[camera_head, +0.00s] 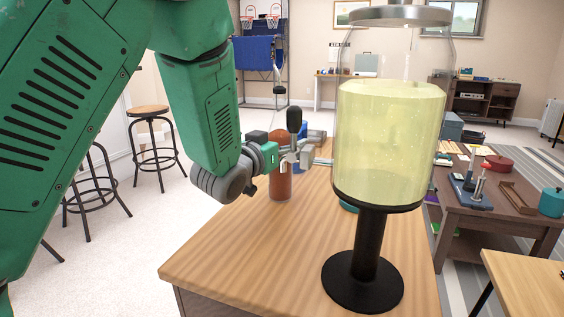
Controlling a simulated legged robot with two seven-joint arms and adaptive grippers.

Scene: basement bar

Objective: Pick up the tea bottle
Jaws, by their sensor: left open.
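A reddish-brown bottle-like thing (280,184), likely the tea bottle, stands on the wooden counter (225,262). Its upper part is hidden behind my left gripper. My left gripper (296,156) is open and reaches in from the left at the height of the bottle's upper part. In the picture it overlaps the bottle; I cannot tell whether they touch. A black upright handle-like piece (294,120) shows just above the fingers, and what it belongs to is unclear. My right gripper is not in view.
A tall dispenser of pale yellow liquid (388,145) on a black pedestal (368,255) stands right of the bottle, close to the camera. Blue and grey things (318,136) lie behind the gripper. The counter's front left is clear. Stools (152,135) stand at left.

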